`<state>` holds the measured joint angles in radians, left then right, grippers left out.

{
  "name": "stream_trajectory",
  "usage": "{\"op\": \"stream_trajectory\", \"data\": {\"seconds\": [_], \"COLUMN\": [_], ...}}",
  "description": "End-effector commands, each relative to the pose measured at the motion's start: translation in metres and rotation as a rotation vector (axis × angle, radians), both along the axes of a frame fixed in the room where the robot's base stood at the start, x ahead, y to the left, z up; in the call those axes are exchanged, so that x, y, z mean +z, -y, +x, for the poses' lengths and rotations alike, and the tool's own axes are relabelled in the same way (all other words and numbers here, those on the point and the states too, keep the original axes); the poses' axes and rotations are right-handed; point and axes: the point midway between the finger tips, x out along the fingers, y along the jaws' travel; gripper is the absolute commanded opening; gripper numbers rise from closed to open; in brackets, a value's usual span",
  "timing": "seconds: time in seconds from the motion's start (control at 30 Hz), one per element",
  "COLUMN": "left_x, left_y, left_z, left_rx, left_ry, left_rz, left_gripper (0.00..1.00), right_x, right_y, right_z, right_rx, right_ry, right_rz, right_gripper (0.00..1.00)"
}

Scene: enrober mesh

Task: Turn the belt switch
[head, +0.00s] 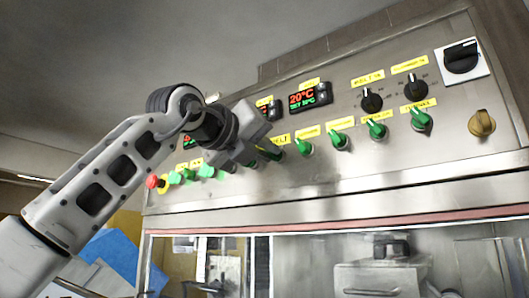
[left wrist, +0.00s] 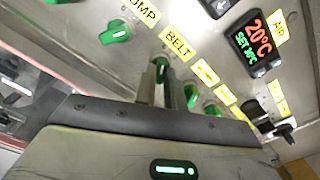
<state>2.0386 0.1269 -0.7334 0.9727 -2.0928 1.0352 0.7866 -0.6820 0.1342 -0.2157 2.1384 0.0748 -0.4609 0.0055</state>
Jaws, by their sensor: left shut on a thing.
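The belt switch is a green knob (left wrist: 162,66) just under the yellow BELT label (left wrist: 178,46) in the left wrist view. The two fingers of my left gripper (left wrist: 160,82) stand on either side of this knob and are shut on it. In the head view my left gripper (head: 262,152) reaches up to the panel beside the BELT label (head: 280,140), and its body hides most of the belt switch. My right gripper is not in view.
The steel panel (head: 350,150) carries a row of green knobs, with a neighbouring one (head: 304,147) close to the right. A green PUMP knob (left wrist: 115,33) is on the other side. A red button (head: 152,182), temperature displays (head: 309,97) and black dials (head: 372,99) are also there.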

Motion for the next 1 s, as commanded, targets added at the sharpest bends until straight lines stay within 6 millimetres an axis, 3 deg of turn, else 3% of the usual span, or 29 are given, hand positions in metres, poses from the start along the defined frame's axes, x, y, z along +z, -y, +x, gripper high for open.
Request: {"op": "stream_trajectory", "data": {"seconds": [0.43, 0.5, 0.53, 0.83, 1.0], "left_x": [0.001, 0.001, 0.001, 0.0, -0.002], "left_y": [0.0, -0.001, -0.001, -0.001, -0.012], "left_z": [0.0, 0.0, 0.0, -0.001, -0.015], "left_rx": [0.0, 0.0, 0.0, 0.001, 0.001], "left_ry": [-0.006, -0.006, -0.006, -0.006, 0.0], "left_rz": [-0.012, -0.012, -0.012, -0.009, -0.01], "left_gripper": [0.0, 0.28, 0.33, 0.33, 0.33], "right_x": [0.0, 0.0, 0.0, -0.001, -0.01], "right_y": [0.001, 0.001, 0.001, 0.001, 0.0], "right_z": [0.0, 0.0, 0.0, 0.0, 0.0], "right_rx": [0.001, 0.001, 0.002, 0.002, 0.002], "right_ry": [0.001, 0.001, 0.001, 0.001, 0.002], "right_rz": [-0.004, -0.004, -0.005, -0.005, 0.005], "right_gripper": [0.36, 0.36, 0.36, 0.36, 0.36]}}
